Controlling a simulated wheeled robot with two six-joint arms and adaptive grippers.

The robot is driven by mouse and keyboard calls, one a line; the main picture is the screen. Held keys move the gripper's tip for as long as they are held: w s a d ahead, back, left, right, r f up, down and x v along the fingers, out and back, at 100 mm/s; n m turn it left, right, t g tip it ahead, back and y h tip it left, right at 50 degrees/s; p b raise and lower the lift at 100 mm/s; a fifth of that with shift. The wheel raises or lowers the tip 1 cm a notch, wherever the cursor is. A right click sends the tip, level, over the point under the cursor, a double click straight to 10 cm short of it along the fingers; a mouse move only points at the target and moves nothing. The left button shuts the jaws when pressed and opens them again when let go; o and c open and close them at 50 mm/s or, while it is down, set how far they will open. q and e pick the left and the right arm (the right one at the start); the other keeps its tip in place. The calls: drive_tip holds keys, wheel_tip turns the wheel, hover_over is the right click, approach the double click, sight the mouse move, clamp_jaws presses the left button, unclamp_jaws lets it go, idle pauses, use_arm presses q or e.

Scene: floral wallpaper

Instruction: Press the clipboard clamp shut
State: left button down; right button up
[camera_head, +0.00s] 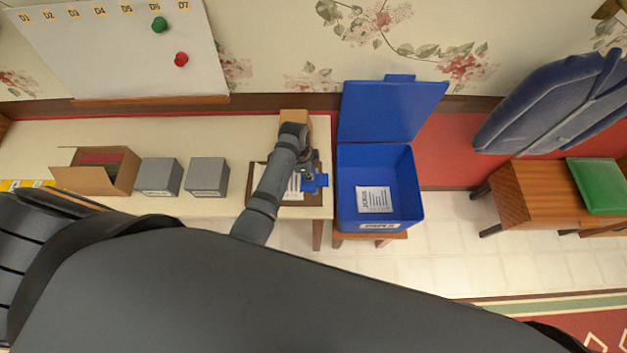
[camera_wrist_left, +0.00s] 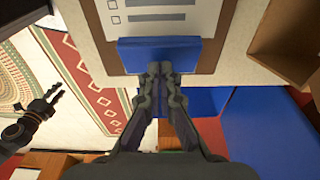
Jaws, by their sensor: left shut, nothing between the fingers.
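The clipboard (camera_head: 287,200) is a brown board with a printed white sheet, lying at the right end of the white table; it also shows at the top of the left wrist view (camera_wrist_left: 226,30). Its blue clamp (camera_wrist_left: 160,54) is at the board's near edge in the wrist view, and shows beside my gripper in the head view (camera_head: 321,181). My left gripper (camera_wrist_left: 160,68) is shut and empty, its fingertips at the clamp's edge. I cannot tell whether they touch it or how far the clamp is closed. My right gripper (camera_wrist_left: 53,95) shows small, away from the clipboard, over the floor.
A blue open-lidded bin (camera_head: 402,160) holding a paper stands right of the table. Two grey boxes (camera_head: 208,176) and an open cardboard box (camera_head: 80,180) stand to the left. A small tan box (camera_head: 295,115) is behind the clipboard. A whiteboard (camera_head: 120,50) hangs behind.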

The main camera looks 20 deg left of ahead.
use_arm(q)
drive_tip(key=shift+f, duration=0.55)
wheel_tip(320, 180, up, 5)
drive_tip(key=p, duration=0.5)
drive_tip(key=shift+r, duration=1)
